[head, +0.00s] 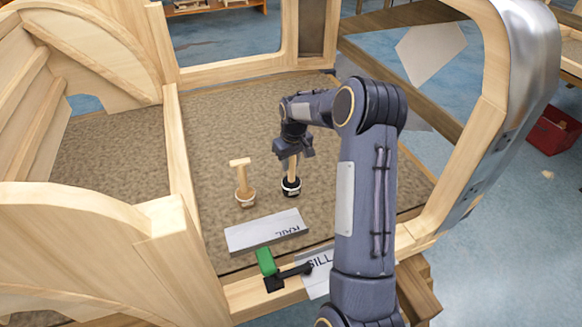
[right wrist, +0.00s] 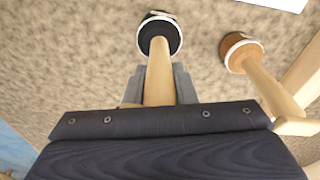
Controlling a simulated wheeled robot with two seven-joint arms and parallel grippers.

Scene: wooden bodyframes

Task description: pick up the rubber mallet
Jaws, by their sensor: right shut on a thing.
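The rubber mallet (head: 291,187) has a black head with a pale band and a light wooden handle. It stands head down on the brown carpeted floor inside the wooden frame. My right gripper (head: 292,154) is above it, shut on the upper handle. In the right wrist view the black mallet head (right wrist: 160,36) shows below, and the handle runs up between the fingers (right wrist: 160,88). I cannot tell whether the head touches the carpet. My left gripper is in neither view.
A second mallet (head: 244,187) with a tan head and T-shaped wooden handle stands just to the left. A grey plate marked RAIL (head: 265,233) lies nearer me. A green and black clamp (head: 266,262) sits on the front sill by a SILL label (head: 318,264). Wooden frame members (head: 183,160) enclose the carpet.

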